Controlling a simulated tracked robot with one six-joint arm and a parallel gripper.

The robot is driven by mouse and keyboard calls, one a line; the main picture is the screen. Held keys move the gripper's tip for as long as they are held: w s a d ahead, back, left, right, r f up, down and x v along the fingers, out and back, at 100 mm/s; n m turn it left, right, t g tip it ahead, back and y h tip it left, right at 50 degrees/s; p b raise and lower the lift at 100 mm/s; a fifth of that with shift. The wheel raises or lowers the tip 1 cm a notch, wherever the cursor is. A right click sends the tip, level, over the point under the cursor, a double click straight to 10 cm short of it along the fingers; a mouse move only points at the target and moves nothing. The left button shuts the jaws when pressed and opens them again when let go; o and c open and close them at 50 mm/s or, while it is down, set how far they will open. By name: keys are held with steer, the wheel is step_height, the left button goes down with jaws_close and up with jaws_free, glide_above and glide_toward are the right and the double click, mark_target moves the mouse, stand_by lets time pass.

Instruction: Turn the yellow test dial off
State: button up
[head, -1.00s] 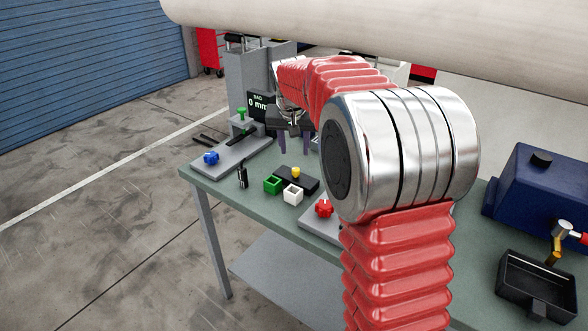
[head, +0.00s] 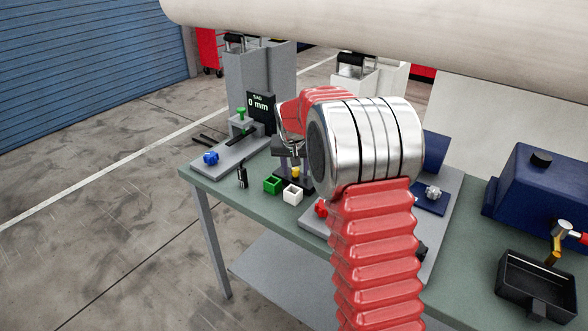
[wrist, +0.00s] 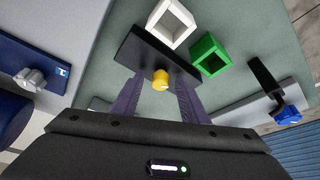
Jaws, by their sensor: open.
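The yellow test dial (head: 296,172) stands on a small black base (head: 306,184) on the green bench, behind the white and green boxes. In the wrist view the yellow dial (wrist: 161,79) shows between my fingers, near their tips, on the black base (wrist: 140,52). My gripper (head: 290,165) is open and points down over the dial. A finger sits on either side of the dial in the wrist view (wrist: 158,98). I cannot tell whether the fingers touch it. A pale mark shows on the dial, but its setting is too small to read.
A green box (head: 272,185) and a white box (head: 292,194) stand close in front of the base. A red knob (head: 321,208) is to the right, partly behind my arm. A blue knob (head: 211,158) and a "0 mm" display (head: 260,108) are to the left.

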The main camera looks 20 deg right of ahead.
steer(key=shift+c, duration=0.5)
steer(key=c, duration=0.9)
steer(key=shift+a, duration=0.2)
jaws_close()
steer(key=shift+d, duration=0.15)
